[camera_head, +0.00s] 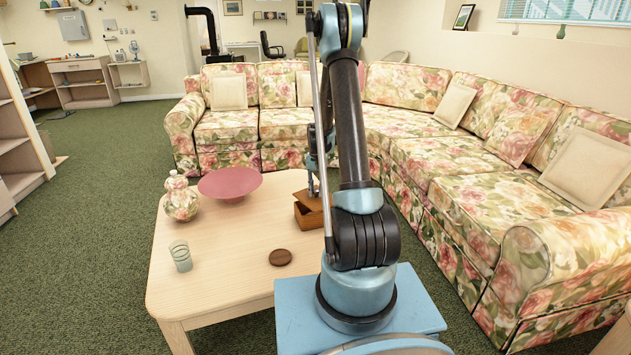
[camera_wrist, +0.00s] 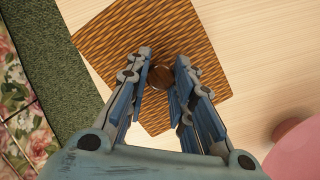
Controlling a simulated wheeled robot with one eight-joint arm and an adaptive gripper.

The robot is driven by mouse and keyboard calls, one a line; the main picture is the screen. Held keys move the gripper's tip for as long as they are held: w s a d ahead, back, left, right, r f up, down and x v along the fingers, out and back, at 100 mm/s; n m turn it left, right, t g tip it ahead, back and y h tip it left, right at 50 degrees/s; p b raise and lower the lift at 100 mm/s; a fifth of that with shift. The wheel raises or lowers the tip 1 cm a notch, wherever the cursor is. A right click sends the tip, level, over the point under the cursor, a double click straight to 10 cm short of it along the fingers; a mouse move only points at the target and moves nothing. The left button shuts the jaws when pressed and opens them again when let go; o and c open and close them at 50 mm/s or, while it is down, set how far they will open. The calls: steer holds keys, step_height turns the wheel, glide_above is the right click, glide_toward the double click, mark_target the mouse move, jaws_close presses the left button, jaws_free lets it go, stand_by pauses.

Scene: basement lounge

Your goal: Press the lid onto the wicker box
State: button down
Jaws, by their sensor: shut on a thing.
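The brown wicker box (camera_head: 308,218) stands on the pale wooden table, partly hidden behind my arm. Its lid (camera_head: 311,199) is at the top of the box and looks slightly turned or offset from it; a dark gap shows below the lid. In the wrist view the woven lid (camera_wrist: 108,45) fills the middle, with a small round brown knob (camera_wrist: 160,75) at its centre. My gripper (camera_wrist: 162,82) is shut on this knob from above. My gripper also shows in the head view (camera_head: 314,190). I cannot tell whether the lid touches the rim all round.
On the table (camera_head: 225,280) are a pink bowl (camera_head: 230,183), a floral vase (camera_head: 181,199), a glass (camera_head: 181,257) and a round brown coaster (camera_head: 280,257). A floral sofa (camera_head: 440,160) wraps round the back and right. The table's front middle is clear.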

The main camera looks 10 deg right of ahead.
mark_target(316, 195)
steer(key=m, duration=0.3)
steer(key=r+m, duration=0.1)
steer(key=m, duration=0.1)
steer(key=shift+w+t+y, duration=0.3)
steer(key=shift+w, duration=0.05)
steer(key=m, duration=0.5)
steer(key=shift+w+r+m+t+y, duration=0.3)
steer(key=shift+r, duration=0.1)
steer(key=m, duration=0.3)
steer(key=r+m, duration=0.1)
steer(key=m, duration=0.1)
steer(key=shift+w+t, duration=0.35)
steer(key=shift+t, duration=0.05)
steer(key=m, duration=0.4)
steer(key=r+m, duration=0.1)
steer(key=shift+w+d+m+t, duration=0.1)
steer(key=shift+w+m+t, duration=0.25)
steer(key=shift+m+t, duration=0.05)
steer(key=shift+f, duration=0.1)
steer(key=shift+f, duration=3.35)
steer(key=shift+f, duration=0.9)
steer(key=c, duration=0.8)
jaws_free()
steer(key=shift+c, duration=0.2)
